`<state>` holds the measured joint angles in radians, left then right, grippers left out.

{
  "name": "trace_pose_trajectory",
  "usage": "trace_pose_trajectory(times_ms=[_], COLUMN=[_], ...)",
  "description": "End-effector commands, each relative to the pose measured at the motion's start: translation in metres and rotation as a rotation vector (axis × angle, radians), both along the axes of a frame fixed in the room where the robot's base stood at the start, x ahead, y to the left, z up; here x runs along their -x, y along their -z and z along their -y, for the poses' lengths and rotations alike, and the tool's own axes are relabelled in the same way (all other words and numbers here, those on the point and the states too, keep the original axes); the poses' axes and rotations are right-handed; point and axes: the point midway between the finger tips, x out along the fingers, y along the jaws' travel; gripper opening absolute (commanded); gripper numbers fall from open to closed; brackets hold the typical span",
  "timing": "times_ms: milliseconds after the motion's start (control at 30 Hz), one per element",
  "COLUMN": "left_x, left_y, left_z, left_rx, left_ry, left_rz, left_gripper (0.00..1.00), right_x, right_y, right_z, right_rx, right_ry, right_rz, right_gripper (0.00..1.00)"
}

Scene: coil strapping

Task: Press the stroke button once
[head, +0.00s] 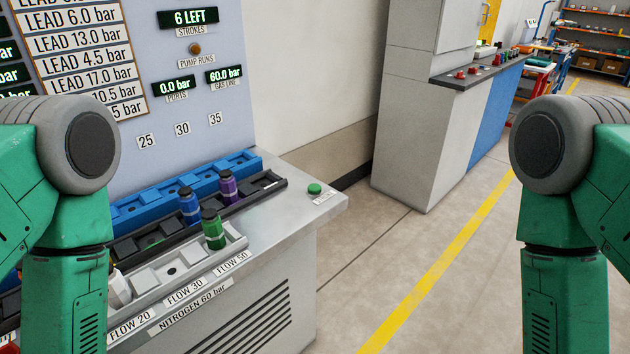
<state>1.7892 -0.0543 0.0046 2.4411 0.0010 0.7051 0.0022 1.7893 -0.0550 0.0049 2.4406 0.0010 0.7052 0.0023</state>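A green round button (315,189) sits on the right end of the grey bench top (329,208), with a small label beside it that is too small to read. The button stands clear, with nothing touching it. A display (188,18) on the panel above reads "6 LEFT" over the label "STROKES". My green left arm comes in at the left edge and my green right arm at the right edge. Both arms hang down past the bottom of the picture, so neither gripper shows.
Blue, black and grey racks hold a blue bottle (189,206), a purple bottle (228,187) and a green bottle (213,229) left of the button. Displays read 0.0 bar and 60.0 bar. A grey cabinet (410,130) stands behind. The floor right of the bench is clear.

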Motion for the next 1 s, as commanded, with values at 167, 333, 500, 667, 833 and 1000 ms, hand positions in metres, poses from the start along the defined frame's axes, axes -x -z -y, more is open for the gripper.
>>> trace_pose_trajectory(times_ms=[167,333,500,667,833,1000], left_x=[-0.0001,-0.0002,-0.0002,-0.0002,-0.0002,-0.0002], left_y=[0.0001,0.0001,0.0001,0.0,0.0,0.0], left_z=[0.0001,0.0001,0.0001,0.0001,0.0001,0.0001], left_rx=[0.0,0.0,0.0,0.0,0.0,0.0], left_ry=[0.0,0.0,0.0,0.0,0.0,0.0], left_rz=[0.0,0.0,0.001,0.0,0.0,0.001], left_gripper=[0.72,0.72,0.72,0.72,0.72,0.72], right_x=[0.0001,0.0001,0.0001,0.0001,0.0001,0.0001], right_y=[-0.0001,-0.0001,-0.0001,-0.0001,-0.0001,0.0], right_z=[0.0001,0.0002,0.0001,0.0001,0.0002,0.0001], right_rx=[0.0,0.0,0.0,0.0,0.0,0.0], right_ry=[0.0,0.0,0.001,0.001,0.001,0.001], right_rz=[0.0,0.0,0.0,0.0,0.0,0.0], right_gripper=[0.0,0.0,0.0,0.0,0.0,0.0])
